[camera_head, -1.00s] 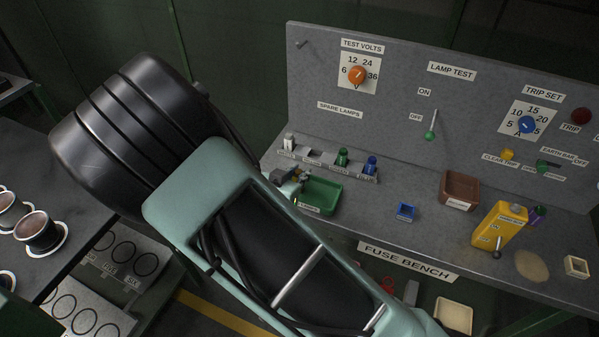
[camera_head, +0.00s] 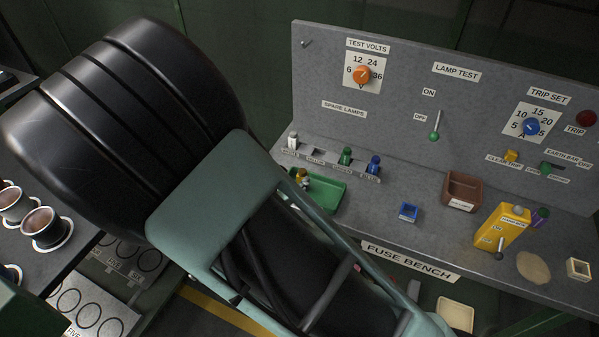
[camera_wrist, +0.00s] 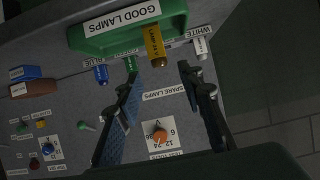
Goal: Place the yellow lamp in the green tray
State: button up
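The yellow lamp (camera_wrist: 154,44), marked as a 24 V lamp, shows in the wrist view at the edge of the green tray (camera_wrist: 92,41), which is labelled GOOD LAMPS. In the head view the lamp (camera_head: 303,177) stands at the left end of the green tray (camera_head: 328,193). It overlaps the tray, but I cannot tell whether its base rests on the tray floor. My gripper (camera_wrist: 171,65) is open in the wrist view, with a gap between its fingers. In the head view my arm hides the gripper and part of the tray.
White (camera_head: 293,141), green (camera_head: 346,156) and blue (camera_head: 374,165) lamps stand in the rack behind the tray. A blue box (camera_head: 408,212), brown bin (camera_head: 463,191) and yellow tester (camera_head: 502,230) stand to the right. The upright panel (camera_head: 400,120) bounds the bench at the back.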

jog(key=shift+v, duration=2.35)
jog(key=shift+w, duration=0.1)
